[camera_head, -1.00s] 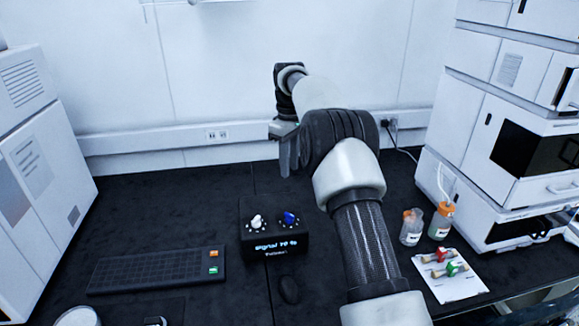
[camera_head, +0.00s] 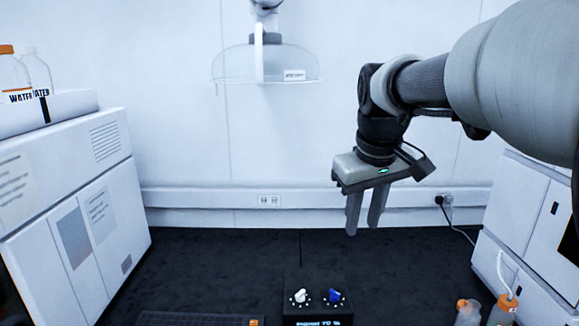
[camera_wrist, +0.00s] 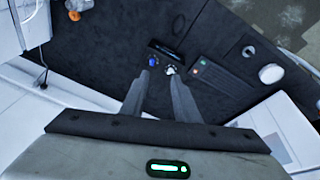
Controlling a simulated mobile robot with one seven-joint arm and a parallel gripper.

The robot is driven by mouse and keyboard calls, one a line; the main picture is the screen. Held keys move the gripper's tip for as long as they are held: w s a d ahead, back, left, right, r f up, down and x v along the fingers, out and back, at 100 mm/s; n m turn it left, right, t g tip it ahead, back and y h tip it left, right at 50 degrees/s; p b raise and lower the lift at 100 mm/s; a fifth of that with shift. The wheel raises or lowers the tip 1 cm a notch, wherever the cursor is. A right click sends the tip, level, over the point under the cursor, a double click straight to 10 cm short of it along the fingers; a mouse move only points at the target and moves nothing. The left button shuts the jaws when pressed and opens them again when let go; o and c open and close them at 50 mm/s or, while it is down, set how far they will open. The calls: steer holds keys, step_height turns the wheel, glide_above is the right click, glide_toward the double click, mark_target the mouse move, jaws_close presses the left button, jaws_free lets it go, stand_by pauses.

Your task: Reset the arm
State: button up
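My gripper (camera_head: 363,231) hangs from my raised arm in the head view, fingers pointing down, above the back part of the black bench. Its two fingers stand apart with nothing between them. In the wrist view my gripper (camera_wrist: 159,76) also shows an empty gap between its fingertips. A black control box (camera_head: 318,312) with a white knob (camera_head: 301,296) and a blue knob (camera_head: 336,296) sits on the bench, below and left of the gripper. In the wrist view the control box (camera_wrist: 168,48) lies just beyond the fingertips in the picture, clear of them.
White instrument stacks stand at left (camera_head: 80,190) and right (camera_head: 530,220). A clear dome hood (camera_head: 285,65) hangs at the back wall. Orange-capped bottles (camera_head: 500,312) stand at lower right. A keyboard (camera_wrist: 218,82) lies on the bench. The bench's back middle is clear.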

steer(key=s+f+m+t+p, duration=0.1)
steer(key=s+f+m, duration=0.1)
steer(key=s, duration=0.7)
steer(key=s+f+m+t, duration=0.1)
steer(key=s+f, duration=0.1)
steer(key=s, duration=0.8)
steer(key=shift+s+f+m+p, duration=0.15)
steer(key=shift+f+m+p, duration=0.15)
steer(key=shift+m+p, duration=0.1)
steer(key=shift+d, duration=0.1)
